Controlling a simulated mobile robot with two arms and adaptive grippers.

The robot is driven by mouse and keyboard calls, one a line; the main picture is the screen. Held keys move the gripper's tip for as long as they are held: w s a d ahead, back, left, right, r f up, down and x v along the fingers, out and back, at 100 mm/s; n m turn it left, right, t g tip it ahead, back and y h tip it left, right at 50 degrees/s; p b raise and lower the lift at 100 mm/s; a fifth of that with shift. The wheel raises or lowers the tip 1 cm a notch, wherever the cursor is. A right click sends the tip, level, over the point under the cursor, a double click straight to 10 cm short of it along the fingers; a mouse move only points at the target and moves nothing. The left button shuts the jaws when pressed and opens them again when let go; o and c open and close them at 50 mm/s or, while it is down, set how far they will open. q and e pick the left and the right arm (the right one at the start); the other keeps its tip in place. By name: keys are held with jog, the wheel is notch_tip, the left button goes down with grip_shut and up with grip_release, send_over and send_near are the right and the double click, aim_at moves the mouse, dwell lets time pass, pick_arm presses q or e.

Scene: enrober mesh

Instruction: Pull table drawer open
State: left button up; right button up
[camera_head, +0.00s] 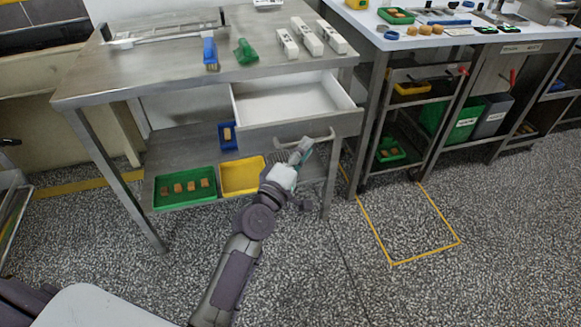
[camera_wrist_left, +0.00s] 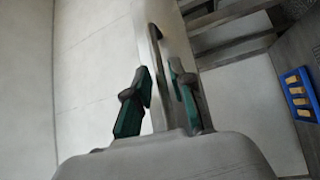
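The table drawer (camera_head: 290,103) stands pulled out from the metal table (camera_head: 150,78), and its white inside shows empty. Its front panel (camera_head: 345,124) carries a curved metal handle (camera_head: 322,137), which also shows in the left wrist view (camera_wrist_left: 153,45). My left gripper (camera_head: 301,150) is at the handle, below the drawer front. In the left wrist view, the handle bar passes between the two teal-padded fingers (camera_wrist_left: 160,95), which are drawn in close around it; the exact contact is hard to see. My right gripper is in neither view.
A green tray (camera_head: 185,205), a yellow tray (camera_head: 242,190) and a blue tray (camera_head: 222,146) sit on the lower shelf. A blue tray also shows in the wrist view (camera_wrist_left: 303,95). A white-topped table (camera_head: 440,42) stands right. Floor in front is clear.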

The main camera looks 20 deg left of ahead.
pick_arm(q)
jog(key=v, duration=0.8)
jog(key=shift+s, duration=0.3)
jog(key=shift+a, duration=0.1)
